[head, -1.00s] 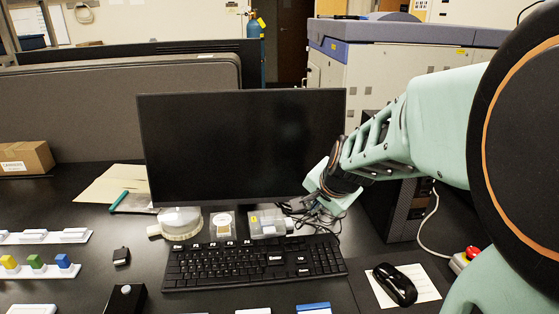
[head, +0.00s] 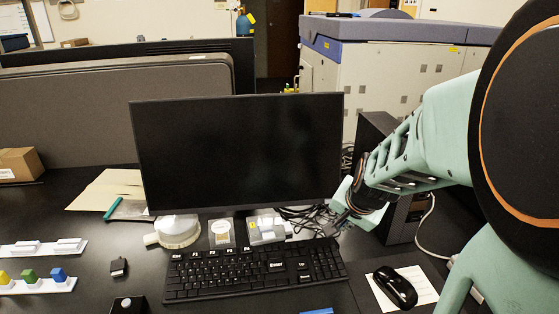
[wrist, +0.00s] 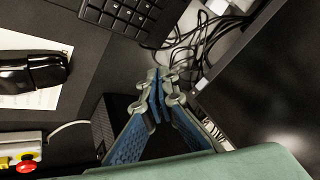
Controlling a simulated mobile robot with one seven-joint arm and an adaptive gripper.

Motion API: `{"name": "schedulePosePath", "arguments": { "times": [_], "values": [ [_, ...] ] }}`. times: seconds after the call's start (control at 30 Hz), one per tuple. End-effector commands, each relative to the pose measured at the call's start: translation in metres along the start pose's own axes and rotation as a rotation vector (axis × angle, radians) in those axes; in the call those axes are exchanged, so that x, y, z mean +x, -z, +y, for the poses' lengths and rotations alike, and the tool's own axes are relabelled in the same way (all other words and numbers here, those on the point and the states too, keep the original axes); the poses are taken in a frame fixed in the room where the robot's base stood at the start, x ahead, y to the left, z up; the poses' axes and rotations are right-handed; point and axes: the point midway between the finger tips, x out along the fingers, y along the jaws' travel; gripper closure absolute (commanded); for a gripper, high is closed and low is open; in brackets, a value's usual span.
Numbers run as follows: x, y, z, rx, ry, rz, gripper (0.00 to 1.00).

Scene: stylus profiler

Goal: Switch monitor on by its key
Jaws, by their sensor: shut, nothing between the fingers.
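The monitor (head: 240,150) stands behind the keyboard, and its screen is dark. Its key cannot be made out in the head view. In the wrist view the monitor (wrist: 275,70) fills the right side as a dark slab, with its edge running diagonally. My gripper (head: 338,218) is near the monitor's lower right corner in the head view. In the wrist view my gripper (wrist: 160,84) is shut and empty, its fingertips together, apart from the monitor's edge in the picture. Whether it touches anything cannot be told.
The keyboard (head: 255,272) lies in front of the monitor. Loose cables (wrist: 195,45) lie behind my fingertips. A computer tower (head: 404,222) stands behind my arm. A mouse (head: 395,287) lies on white paper, and a red stop button (wrist: 26,167) is in the wrist view.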

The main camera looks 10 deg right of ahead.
Motion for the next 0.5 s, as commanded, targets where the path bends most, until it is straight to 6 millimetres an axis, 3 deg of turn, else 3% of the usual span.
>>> {"name": "schedulePosePath", "arguments": {
  "times": [0.5],
  "values": [
    [0.046, 0.034, -0.035, -0.002, 0.001, -0.001, 1.00]
  ]
}}
